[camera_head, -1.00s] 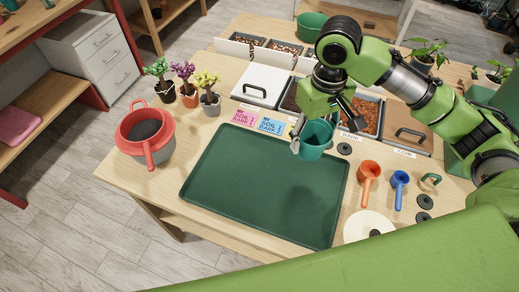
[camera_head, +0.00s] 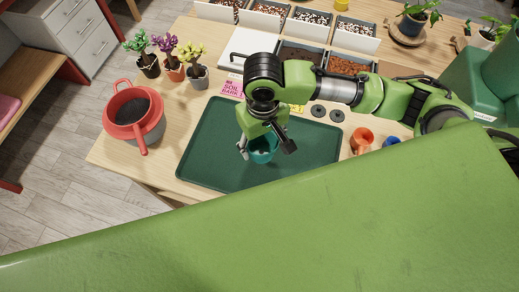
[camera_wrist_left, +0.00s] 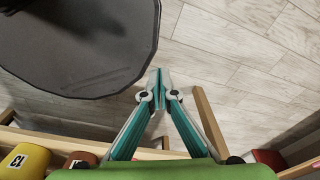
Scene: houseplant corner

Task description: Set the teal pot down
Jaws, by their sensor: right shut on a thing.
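The teal pot (camera_head: 264,156) is between the fingers of my right gripper (camera_head: 265,148), which is shut on it. The pot is over the middle of the dark green tray (camera_head: 205,155). I cannot tell whether its base touches the tray. The gripper and wrist hide much of the pot from above. My left gripper (camera_wrist_left: 159,76) shows only in the left wrist view, its teal fingertips together and nothing seen between them, with floor behind.
Soil bins (camera_head: 348,64) line the back. The tray's left part is clear.

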